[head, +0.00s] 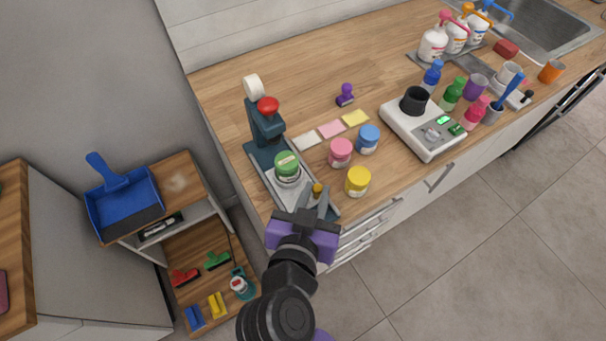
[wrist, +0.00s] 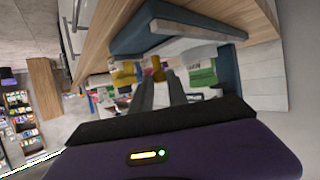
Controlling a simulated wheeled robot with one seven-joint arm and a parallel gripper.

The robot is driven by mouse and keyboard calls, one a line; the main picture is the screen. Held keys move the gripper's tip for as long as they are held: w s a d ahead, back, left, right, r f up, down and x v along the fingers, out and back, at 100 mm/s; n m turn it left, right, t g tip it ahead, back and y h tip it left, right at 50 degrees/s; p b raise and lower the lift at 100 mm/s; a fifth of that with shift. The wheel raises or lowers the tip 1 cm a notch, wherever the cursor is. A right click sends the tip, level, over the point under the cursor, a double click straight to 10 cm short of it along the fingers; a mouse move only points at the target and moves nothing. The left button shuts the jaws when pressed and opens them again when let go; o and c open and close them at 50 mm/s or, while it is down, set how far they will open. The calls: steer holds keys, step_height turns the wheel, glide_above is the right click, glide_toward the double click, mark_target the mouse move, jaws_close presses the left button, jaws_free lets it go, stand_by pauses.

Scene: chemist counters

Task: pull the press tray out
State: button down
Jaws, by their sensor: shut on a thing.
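The dark teal press (head: 266,127) stands at the left end of the wooden counter, with a red knob and a white roll on top. Its pale grey press tray (head: 284,201) lies low on the press base and carries a jar with a green lid (head: 287,165). A small brass knob (head: 318,188) is at the tray's front end and shows in the wrist view (wrist: 158,67). My gripper (head: 316,197) is at the counter's front edge, its fingers shut on this knob. The fingers partly hide the tray's front end.
Pink (head: 340,153), blue (head: 368,139) and yellow (head: 358,181) jars stand right of the press, the yellow one nearest my gripper. A white device (head: 423,127) and several bottles stand further right. A blue dustpan (head: 124,204) rests on a low shelf at left. Floor before the drawers is clear.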

steer(key=s+d, duration=0.1)
steer(key=s, duration=0.1)
steer(key=s+d, duration=0.1)
steer(key=s, duration=0.1)
steer(key=shift+d, duration=0.35)
steer(key=c, duration=1.3)
jaws_free()
steer(key=shift+s, duration=0.1)
steer(key=b+v, duration=0.1)
steer(key=v, duration=0.6)
steer(key=shift+s+r, duration=0.2)
steer(key=shift+s, duration=0.1)
